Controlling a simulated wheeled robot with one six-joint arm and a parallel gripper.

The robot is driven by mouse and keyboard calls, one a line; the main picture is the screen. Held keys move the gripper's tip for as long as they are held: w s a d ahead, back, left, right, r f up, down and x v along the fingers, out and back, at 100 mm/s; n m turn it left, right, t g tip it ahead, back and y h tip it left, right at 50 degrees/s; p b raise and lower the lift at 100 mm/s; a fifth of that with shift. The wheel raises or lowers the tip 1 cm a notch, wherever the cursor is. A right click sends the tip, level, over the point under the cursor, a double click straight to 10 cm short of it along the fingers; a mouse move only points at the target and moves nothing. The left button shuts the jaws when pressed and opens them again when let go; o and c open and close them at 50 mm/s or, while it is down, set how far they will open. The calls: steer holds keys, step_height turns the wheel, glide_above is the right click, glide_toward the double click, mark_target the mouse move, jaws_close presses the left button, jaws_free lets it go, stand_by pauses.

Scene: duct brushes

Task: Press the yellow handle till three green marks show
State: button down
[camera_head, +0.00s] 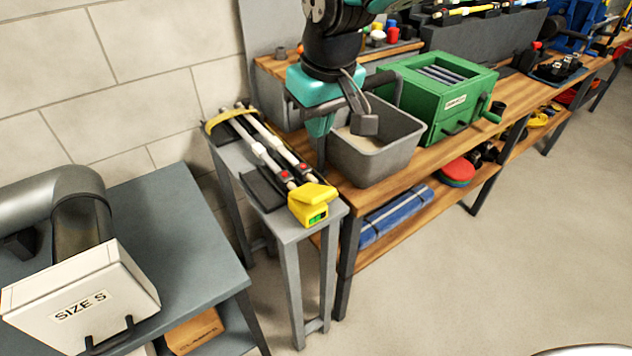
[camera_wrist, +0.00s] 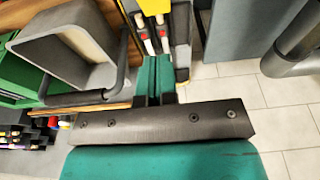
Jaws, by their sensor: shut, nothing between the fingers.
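The yellow handle (camera_head: 312,200) is at the front end of a twin-rod device (camera_head: 268,150) on a narrow grey stand. A small green patch (camera_head: 317,217) shows on the handle's front face; separate marks are too small to count. In the wrist view, a yellow part (camera_wrist: 153,6) shows at the top edge, with the pale rods and red bits below it. My gripper (camera_head: 319,128) hangs above and behind the handle, near the rods and the grey bin, apart from the handle. Its teal fingers (camera_wrist: 154,68) are shut and hold nothing.
A grey open bin (camera_head: 375,155) stands close to the right of my gripper, with a green crank box (camera_head: 440,95) beyond. At left, a white "SIZE S" box (camera_head: 80,297) and a grey pipe (camera_head: 45,195) sit on a blue-grey table. Floor at right is clear.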

steer(key=p, duration=0.1)
glide_above(315, 194)
steer(key=x, duration=0.6)
steer(key=s+x, duration=0.1)
steer(key=x, duration=0.2)
steer(key=shift+w+d+f, duration=0.1)
steer(key=shift+d+f, duration=0.15)
steer(key=shift+f, duration=0.05)
steer(key=f, duration=0.1)
steer(key=s+d+f, duration=0.1)
steer(key=shift+s+f+p, duration=0.2)
steer(key=shift+f+p, duration=0.1)
steer(key=shift+f, duration=0.1)
steer(key=shift+s+f, duration=0.2)
steer(key=shift+f, duration=0.2)
